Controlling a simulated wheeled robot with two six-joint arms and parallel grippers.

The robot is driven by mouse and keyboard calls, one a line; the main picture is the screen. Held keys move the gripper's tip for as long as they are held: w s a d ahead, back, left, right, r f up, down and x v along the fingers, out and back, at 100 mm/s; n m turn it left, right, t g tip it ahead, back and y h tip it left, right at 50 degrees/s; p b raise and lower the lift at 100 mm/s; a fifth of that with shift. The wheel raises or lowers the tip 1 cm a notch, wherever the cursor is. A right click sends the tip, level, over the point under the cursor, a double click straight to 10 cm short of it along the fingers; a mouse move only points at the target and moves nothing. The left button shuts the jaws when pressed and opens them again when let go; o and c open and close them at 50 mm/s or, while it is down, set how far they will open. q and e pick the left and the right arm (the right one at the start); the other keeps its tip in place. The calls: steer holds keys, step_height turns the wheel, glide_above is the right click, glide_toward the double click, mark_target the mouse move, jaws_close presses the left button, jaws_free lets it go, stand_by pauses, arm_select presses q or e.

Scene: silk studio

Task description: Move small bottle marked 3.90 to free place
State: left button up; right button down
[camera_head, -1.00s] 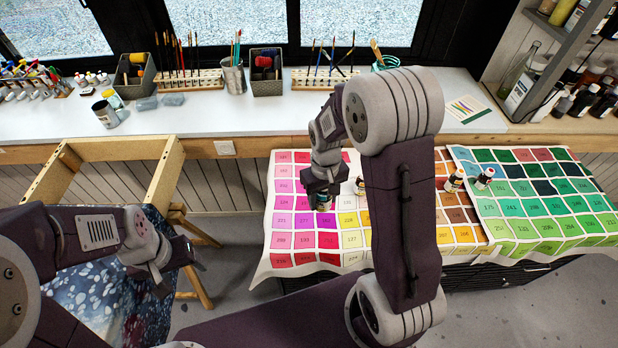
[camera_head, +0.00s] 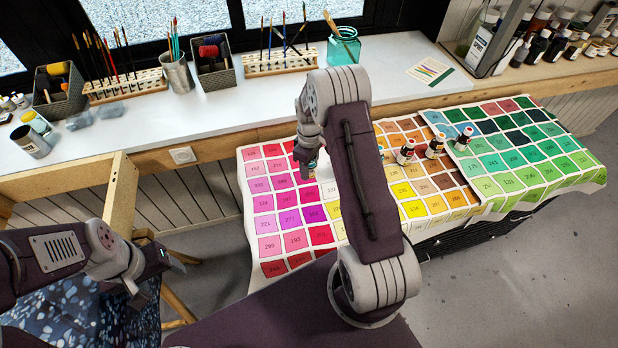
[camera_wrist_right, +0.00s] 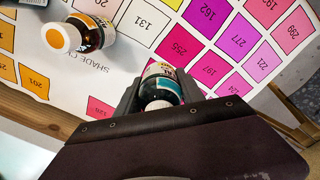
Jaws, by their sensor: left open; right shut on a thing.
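The number on the label is not readable. An orange-capped bottle (camera_wrist_right: 88,36) is beside it in the wrist view, apart from the jaws. Three more small bottles stand on the chart: one at the orange squares (camera_head: 406,151), one at the brown squares (camera_head: 435,146), one red-capped (camera_head: 464,138). My left gripper (camera_head: 160,272) is open and empty at lower left.
The white worktop (camera_head: 225,108) behind the chart holds brush racks (camera_head: 125,86), baskets and jars. A wooden frame (camera_head: 121,195) stands at left. Many chart squares are bare at the front. My right arm hides part of the chart's middle.

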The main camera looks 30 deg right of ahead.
mark_target(309, 182)
steer(key=shift+f, duration=2.55)
steer(key=c, duration=0.7)
jaws_free()
step_height(309, 182, up, 12)
steer(key=shift+r, duration=0.15)
steer(key=shift+s+a+r, duration=0.1)
steer(key=shift+a, duration=0.05)
steer(key=s+a+r+m, duration=0.1)
steer(key=s+a+m, duration=0.1)
steer(key=s, duration=0.4)
steer(key=s+a+r+m, duration=0.1)
steer(key=s+a+m, duration=0.1)
steer(key=s+a, duration=0.3)
steer(key=s+a+r+m+t, duration=0.1)
steer(key=s+a+r+m, duration=0.1)
steer(key=s, duration=0.5)
steer(key=shift+a+m, duration=0.3)
steer(key=shift+a, duration=0.55)
